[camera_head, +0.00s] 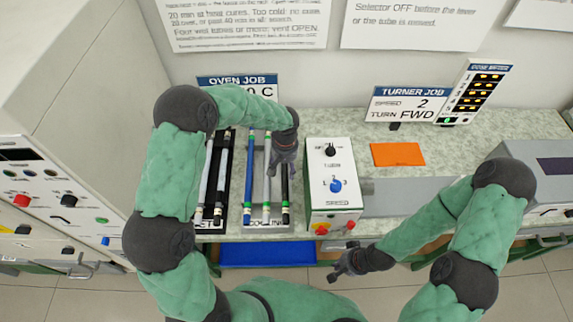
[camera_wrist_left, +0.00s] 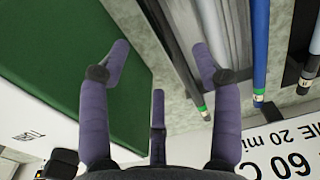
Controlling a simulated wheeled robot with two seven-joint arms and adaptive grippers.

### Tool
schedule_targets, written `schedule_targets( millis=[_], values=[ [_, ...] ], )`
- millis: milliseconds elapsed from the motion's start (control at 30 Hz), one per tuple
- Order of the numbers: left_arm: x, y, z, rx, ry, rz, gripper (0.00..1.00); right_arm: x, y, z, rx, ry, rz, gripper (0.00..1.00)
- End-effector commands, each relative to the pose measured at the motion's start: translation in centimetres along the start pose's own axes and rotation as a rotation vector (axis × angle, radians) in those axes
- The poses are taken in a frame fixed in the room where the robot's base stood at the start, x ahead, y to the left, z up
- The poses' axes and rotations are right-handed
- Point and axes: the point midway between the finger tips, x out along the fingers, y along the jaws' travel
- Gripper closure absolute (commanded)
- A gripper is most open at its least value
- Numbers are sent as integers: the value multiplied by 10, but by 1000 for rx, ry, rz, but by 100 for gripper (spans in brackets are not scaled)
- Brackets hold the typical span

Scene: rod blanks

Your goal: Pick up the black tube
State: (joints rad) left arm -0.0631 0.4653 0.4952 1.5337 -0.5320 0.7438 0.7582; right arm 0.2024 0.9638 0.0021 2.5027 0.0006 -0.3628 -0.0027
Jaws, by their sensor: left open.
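A black tube (camera_head: 285,199) with green bands lies at the right of the middle rack, beside a pale tube (camera_head: 267,180) and a blue tube (camera_head: 249,180). My left gripper (camera_head: 282,169) is open above it and covers part of it.
A white selector box (camera_head: 335,188) with knobs stands right of the racks, close to my left gripper. A blue tray (camera_head: 267,254) lies below the counter edge. An orange sheet (camera_head: 397,154) lies at the back. A panelled cabinet (camera_head: 55,205) stands at the left.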

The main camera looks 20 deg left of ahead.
Motion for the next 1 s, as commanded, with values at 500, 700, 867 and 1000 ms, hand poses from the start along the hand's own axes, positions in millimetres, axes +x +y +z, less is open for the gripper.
schedule_targets(
  millis=[500,700,867,1000],
  values=[
    [56,2,2,1,-1,0,36,5,2,0,0,-1,0,100],
    [82,6,6,2,-4,0,36,7,3,0,0,-1,0,100],
    [100,6,5,0,-1,0,36,9,3,0,0,-1,0,100],
    [101,6,5,0,1,1,36,9,3,0,0,-1,0,100]
  ],
)
